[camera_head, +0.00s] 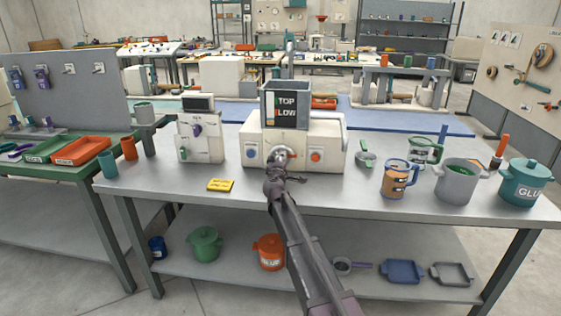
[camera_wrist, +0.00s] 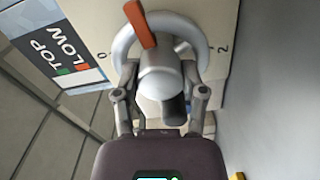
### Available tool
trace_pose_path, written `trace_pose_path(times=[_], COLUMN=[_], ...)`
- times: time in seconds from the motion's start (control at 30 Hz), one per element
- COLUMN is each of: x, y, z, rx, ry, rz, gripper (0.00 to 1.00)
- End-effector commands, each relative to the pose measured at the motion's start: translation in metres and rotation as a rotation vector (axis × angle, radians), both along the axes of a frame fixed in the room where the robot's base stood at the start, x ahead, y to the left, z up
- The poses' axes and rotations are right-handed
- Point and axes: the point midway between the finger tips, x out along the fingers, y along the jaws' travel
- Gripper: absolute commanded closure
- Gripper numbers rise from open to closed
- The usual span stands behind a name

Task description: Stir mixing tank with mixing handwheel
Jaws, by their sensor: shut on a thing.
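The mixing handwheel (camera_wrist: 198,42) is a light grey ring with a thick grey hub on the cream front of the machine. An orange pointer (camera_wrist: 140,24) crosses its rim, between the marks 0 and 2. My gripper (camera_wrist: 160,84) is shut on the handwheel, with one finger on each side of the hub. A dark grip sticks out below the hub. In the head view my gripper (camera_head: 281,172) covers much of the handwheel (camera_head: 280,154). The mixing tank (camera_head: 285,88) is a grey square bin marked TOP and LOW above the machine. Its inside is hidden.
A blue knob (camera_head: 250,153) and an orange knob (camera_head: 315,155) flank the handwheel. A small cream machine (camera_head: 200,135) stands at left and a yellow card (camera_head: 221,185) lies in front. Pots and mugs, including a teal GLUE pot (camera_head: 523,182), stand at right.

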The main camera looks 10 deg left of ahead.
Motion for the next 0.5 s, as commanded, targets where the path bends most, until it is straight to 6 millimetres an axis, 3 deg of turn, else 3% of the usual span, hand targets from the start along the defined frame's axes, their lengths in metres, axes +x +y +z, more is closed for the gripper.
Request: trace_pose_path(times=[0.5], x=[0.0021], y=[0.0013], z=[-0.0003], rx=[0.287], ry=[-0.01], rz=[0.001], gripper=[0.93])
